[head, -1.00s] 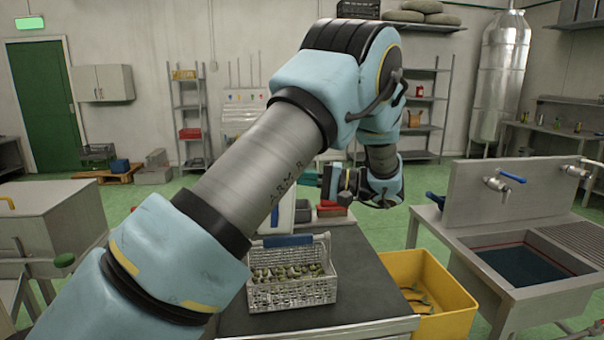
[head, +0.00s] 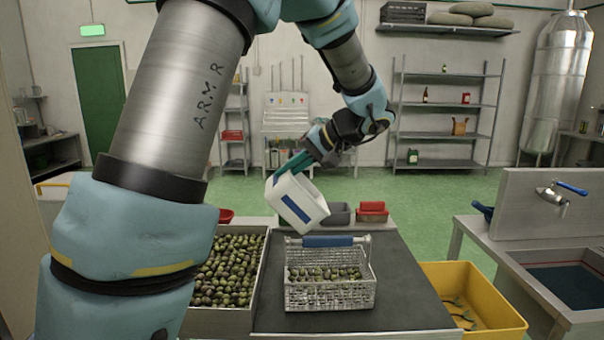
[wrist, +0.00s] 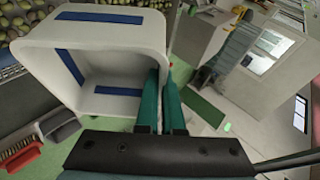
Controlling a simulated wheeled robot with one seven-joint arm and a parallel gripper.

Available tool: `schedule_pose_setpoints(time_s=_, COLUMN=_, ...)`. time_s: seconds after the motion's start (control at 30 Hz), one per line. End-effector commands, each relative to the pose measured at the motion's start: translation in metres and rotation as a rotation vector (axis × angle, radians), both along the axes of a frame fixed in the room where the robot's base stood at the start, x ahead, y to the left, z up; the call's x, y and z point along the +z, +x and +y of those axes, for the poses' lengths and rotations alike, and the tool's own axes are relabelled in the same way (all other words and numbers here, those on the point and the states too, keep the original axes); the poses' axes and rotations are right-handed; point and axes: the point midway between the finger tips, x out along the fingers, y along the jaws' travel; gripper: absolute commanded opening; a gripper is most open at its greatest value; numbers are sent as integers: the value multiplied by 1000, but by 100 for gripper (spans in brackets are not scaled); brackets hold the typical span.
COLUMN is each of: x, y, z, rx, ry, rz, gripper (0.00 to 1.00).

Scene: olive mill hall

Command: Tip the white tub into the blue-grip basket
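The white tub (head: 297,200) with blue bands hangs tilted in the air, above and behind the left part of the basket in the head view. My gripper (head: 290,164) has its green fingers closed on the tub's wall; the wrist view shows them pinching its edge. In that view the tub (wrist: 100,30) shows pale inner walls, and I see no olives in it. The blue-grip basket (head: 330,296) is a pale lattice basket standing upright on the dark worktop, with olives inside and its blue grip (head: 328,241) across the top.
A large bin of olives (head: 232,268) is left of the basket. A grey container (head: 338,214) and a red one (head: 373,211) stand behind it. A yellow crate (head: 470,300) and a sink (head: 575,285) are at the right. The dark worktop (head: 405,300) right of the basket is clear.

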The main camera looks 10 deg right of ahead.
Motion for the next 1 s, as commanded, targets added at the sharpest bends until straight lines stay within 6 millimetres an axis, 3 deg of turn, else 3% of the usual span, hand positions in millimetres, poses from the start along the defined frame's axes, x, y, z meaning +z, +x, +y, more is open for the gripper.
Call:
schedule_pose_setpoints(time_s=0.47, x=-41, y=4, z=37, rx=5, ry=-499, rz=45, gripper=0)
schedule_pose_setpoints(time_s=0.87, x=-82, y=5, z=42, rx=5, ry=-849, rz=80, gripper=0)
schedule_pose_setpoints(time_s=1.0, x=-57, y=5, z=39, rx=-4, ry=-845, rz=83, gripper=0)
